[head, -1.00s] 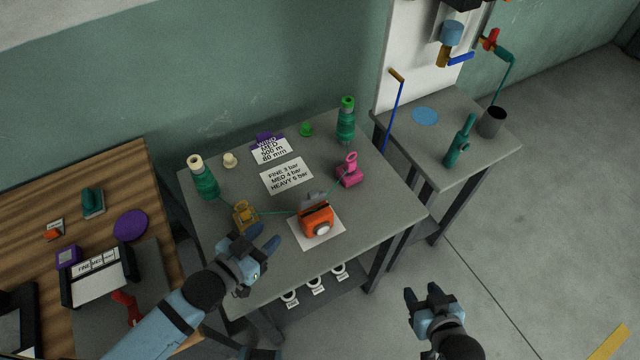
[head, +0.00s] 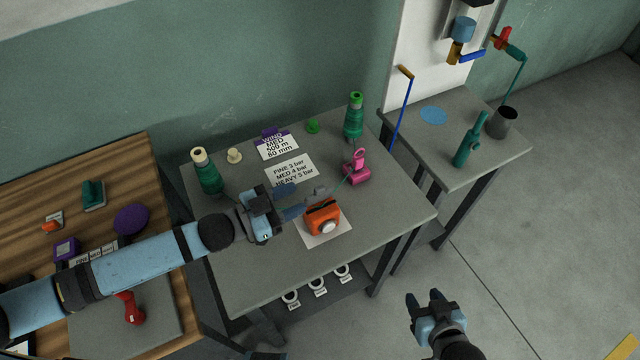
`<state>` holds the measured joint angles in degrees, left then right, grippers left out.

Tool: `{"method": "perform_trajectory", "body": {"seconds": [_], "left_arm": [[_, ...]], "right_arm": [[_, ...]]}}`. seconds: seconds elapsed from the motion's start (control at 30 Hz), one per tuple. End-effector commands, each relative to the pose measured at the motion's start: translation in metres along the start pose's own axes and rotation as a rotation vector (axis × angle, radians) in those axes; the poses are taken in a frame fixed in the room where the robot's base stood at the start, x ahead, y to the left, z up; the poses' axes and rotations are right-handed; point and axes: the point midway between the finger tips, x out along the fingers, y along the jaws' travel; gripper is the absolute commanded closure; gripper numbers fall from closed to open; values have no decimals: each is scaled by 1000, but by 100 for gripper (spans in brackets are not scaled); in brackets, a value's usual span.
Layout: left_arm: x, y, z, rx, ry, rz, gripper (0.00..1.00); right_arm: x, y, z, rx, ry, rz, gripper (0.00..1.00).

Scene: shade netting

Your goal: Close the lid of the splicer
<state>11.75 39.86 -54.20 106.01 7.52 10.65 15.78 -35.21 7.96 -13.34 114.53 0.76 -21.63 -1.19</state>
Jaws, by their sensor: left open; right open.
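The orange splicer (head: 319,220) sits on a white sheet (head: 338,236) on the grey table, with a pale round knob on its front. Its grey lid (head: 319,192) appears raised at the back of the body, partly overlapped by my gripper. My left gripper (head: 297,200) is open, just left of the splicer and lid, with its fingers pointing right toward the lid. I cannot tell whether a finger touches the lid. My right gripper (head: 425,303) is open and empty, off the table's front right side, over the floor.
A pink clamp (head: 357,173) stands right of the splicer, with a green strand running to it. The table's front left is clear.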

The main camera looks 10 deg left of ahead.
Motion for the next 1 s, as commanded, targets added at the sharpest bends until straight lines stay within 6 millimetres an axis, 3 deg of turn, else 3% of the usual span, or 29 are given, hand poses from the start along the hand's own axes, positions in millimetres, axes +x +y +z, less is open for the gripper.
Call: {"method": "perform_trajectory", "body": {"seconds": [0.1, 0.3, 0.5, 0.77, 0.93, 1.0], "left_arm": [[27, 0, -3, 0, 3, 0, 59], [56, 0, -1, -1, 1, 0, 59], [67, 0, 0, -1, 0, 0, 59], [68, 0, 0, -1, 0, 0, 59], [67, 0, 0, -1, 0, 0, 98], [67, 0, 0, -1, 0, 0, 100]], "right_arm": [[-2, 0, -3, 0, -2, 0, 52], [-4, 0, -3, -1, -7, -1, 52], [-4, -1, -3, -1, -8, -2, 52], [-4, -2, -4, -1, -8, -3, 52], [-4, -2, -5, -1, -5, -3, 52], [-5, -2, -6, -1, -4, -3, 52]]}}
